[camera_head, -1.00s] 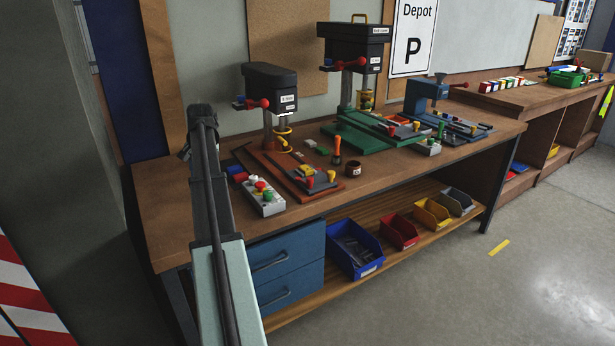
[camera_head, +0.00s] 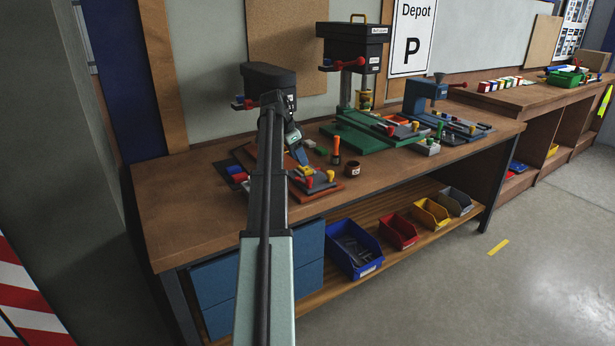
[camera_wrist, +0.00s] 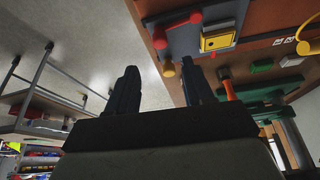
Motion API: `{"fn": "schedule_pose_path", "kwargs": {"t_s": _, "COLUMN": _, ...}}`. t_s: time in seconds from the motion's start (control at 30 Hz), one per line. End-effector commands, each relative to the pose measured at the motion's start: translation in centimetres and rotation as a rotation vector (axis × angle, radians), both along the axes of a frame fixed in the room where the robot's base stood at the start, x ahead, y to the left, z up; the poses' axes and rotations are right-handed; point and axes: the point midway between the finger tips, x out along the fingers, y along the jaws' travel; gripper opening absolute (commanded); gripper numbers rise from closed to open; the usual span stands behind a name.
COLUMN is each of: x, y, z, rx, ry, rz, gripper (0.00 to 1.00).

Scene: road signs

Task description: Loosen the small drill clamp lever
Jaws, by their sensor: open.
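The small drill (camera_head: 268,77) stands at the left of the workbench, with a dark head and a red-brown base plate (camera_head: 331,194). My arm covers its column, so its clamp lever cannot be made out in the head view. My gripper (camera_head: 301,158) is in front of the column, above the base and its small grey vise (camera_head: 318,180). In the wrist view my gripper (camera_wrist: 160,85) is open, with two dark fingers apart and nothing between them. A yellow bar (camera_wrist: 312,46) is at that view's right edge; I cannot tell if it is the clamp lever.
The larger drill (camera_head: 353,45) with a green base (camera_head: 365,140) stands to the right. An orange-handled tool (camera_head: 336,151) and a dark red cup (camera_head: 352,169) stand close right of my gripper. Open bench lies at the left front. Colored bins (camera_head: 353,248) sit on the shelf below.

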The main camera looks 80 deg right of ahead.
Motion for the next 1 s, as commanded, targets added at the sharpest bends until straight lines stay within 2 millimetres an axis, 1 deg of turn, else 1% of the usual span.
{"fn": "schedule_pose_path", "kwargs": {"t_s": 0.03, "x": -0.3, "y": -0.2, "z": -1.0, "rx": 0.001, "ry": 0.000, "rz": 0.000, "gripper": 0.52}}
{"fn": "schedule_pose_path", "kwargs": {"t_s": 0.3, "x": -1.6, "y": -1.3, "z": -5.2, "rx": 0.001, "ry": 0.000, "rz": 0.002, "gripper": 0.52}}
{"fn": "schedule_pose_path", "kwargs": {"t_s": 0.5, "x": -2.3, "y": -2.0, "z": -7.5, "rx": 0.001, "ry": 0.000, "rz": 0.002, "gripper": 0.52}}
{"fn": "schedule_pose_path", "kwargs": {"t_s": 0.7, "x": -2.6, "y": -2.2, "z": -8.4, "rx": 0.001, "ry": -0.001, "rz": 0.002, "gripper": 0.52}}
{"fn": "schedule_pose_path", "kwargs": {"t_s": 1.0, "x": -2.7, "y": -2.3, "z": -8.6, "rx": -0.001, "ry": -0.001, "rz": 0.003, "gripper": 0.52}}
